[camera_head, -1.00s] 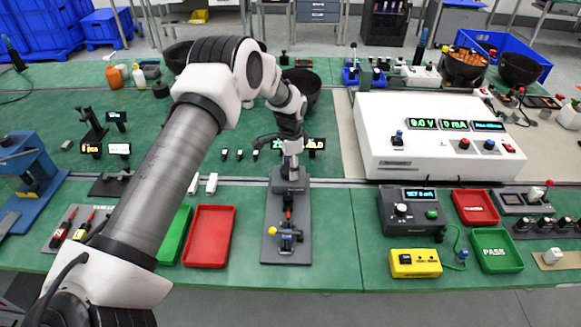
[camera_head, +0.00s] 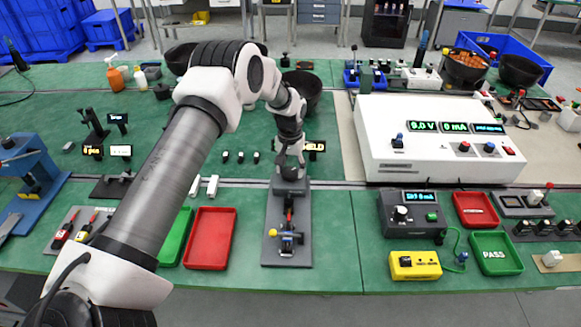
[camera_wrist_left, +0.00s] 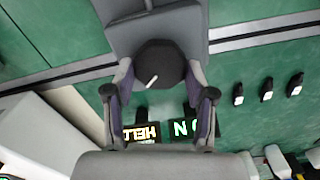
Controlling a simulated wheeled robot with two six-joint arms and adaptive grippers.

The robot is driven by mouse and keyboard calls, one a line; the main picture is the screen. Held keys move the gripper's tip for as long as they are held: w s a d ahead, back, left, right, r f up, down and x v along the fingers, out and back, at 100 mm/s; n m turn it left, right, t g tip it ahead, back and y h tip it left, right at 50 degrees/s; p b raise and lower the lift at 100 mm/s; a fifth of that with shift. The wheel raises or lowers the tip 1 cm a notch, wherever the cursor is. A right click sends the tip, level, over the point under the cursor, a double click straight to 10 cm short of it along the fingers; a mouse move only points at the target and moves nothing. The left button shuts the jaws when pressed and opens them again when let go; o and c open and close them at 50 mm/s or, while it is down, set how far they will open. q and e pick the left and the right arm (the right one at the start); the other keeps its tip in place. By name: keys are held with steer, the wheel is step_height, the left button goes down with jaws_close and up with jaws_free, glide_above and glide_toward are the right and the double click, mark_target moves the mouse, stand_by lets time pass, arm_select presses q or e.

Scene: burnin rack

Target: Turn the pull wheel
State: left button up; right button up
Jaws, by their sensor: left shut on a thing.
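The pull wheel (camera_wrist_left: 160,62) is a round dark knob with a white mark on its face, seen in the left wrist view. It sits at the end of a grey stand (camera_wrist_left: 160,22). My left gripper (camera_wrist_left: 157,77) has a finger on each side of the wheel and is shut on it. In the head view the left gripper (camera_head: 290,168) is at the far end of the grey base plate (camera_head: 287,252), and the hand mostly hides the wheel. My right gripper is not in view.
Lit displays (camera_wrist_left: 142,133) stand behind the wheel. A red tray (camera_head: 210,238) and a green tray (camera_head: 176,236) lie left of the base plate.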

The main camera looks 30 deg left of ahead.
mark_target(289, 170)
arm_select(q)
steer(key=n, duration=0.5)
steer(key=shift+s+f+p, duration=0.1)
steer(key=shift+s+p, duration=0.1)
steer(key=shift+p, duration=0.2)
steer(key=shift+a+n+p, duration=0.1)
steer(key=shift+n+p, duration=0.25)
steer(key=shift+n, duration=1.85)
steer(key=o, duration=1.2)
steer(key=shift+c, duration=0.2)
step_height(289, 170, up, 12)
